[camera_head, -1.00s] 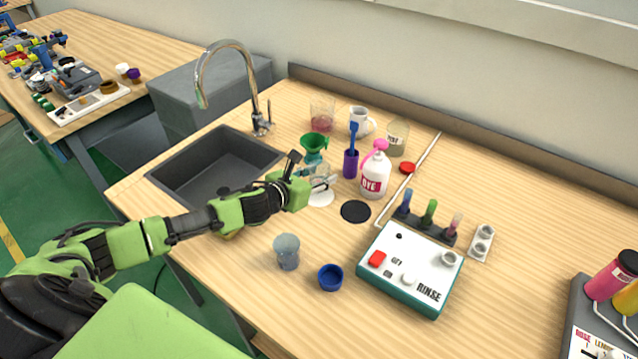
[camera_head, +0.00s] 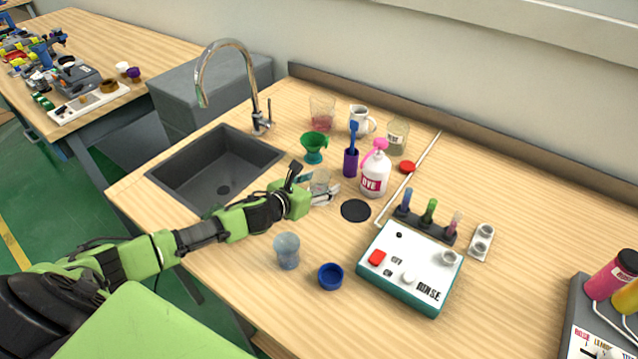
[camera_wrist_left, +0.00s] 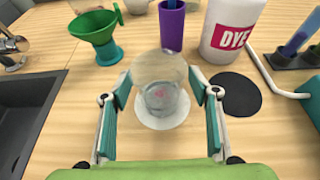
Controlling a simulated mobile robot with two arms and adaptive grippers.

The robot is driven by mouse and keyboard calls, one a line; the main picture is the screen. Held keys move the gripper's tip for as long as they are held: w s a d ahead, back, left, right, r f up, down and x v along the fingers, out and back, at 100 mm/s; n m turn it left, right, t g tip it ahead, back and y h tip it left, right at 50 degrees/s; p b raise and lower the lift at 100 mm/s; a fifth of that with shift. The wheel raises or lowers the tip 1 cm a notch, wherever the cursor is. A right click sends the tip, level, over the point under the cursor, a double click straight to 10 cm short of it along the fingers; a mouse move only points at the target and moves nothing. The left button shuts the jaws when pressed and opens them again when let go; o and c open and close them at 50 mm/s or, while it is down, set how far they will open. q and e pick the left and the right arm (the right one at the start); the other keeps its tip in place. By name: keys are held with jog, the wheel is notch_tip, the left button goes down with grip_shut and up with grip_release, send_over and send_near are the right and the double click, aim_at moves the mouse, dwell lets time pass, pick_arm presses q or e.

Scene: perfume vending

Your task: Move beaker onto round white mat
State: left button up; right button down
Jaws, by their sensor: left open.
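The clear glass beaker (camera_head: 320,181) stands upright beside the sink, between my left gripper's fingers. In the left wrist view the beaker (camera_wrist_left: 160,84) has a small pink mark and its base is over the round white mat (camera_wrist_left: 176,121). The mat shows around and in front of the base, and the beaker appears to rest on it. My left gripper (camera_head: 325,191) is open, with one finger on each side of the beaker; in the left wrist view (camera_wrist_left: 163,88) I see no clear contact. In the head view the fingers mostly hide the mat. My right gripper is not in view.
A black round mat (camera_head: 356,210), a white dye bottle (camera_head: 375,178), a purple holder (camera_head: 350,163) and a green funnel (camera_head: 313,148) stand close by. The sink (camera_head: 215,170) is at left. A blue-tinted cup (camera_head: 287,251) and a rinse box (camera_head: 411,267) are nearer the front.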

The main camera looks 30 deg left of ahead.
pick_arm(q)
jog(key=shift+r, duration=0.1)
jog(key=shift+r, duration=0.1)
jog(key=b+v, duration=0.1)
jog(key=v, duration=0.9)
jog(key=shift+s+a, duration=0.1)
jog(key=shift+s, duration=0.05)
jog(key=shift+v, duration=0.85)
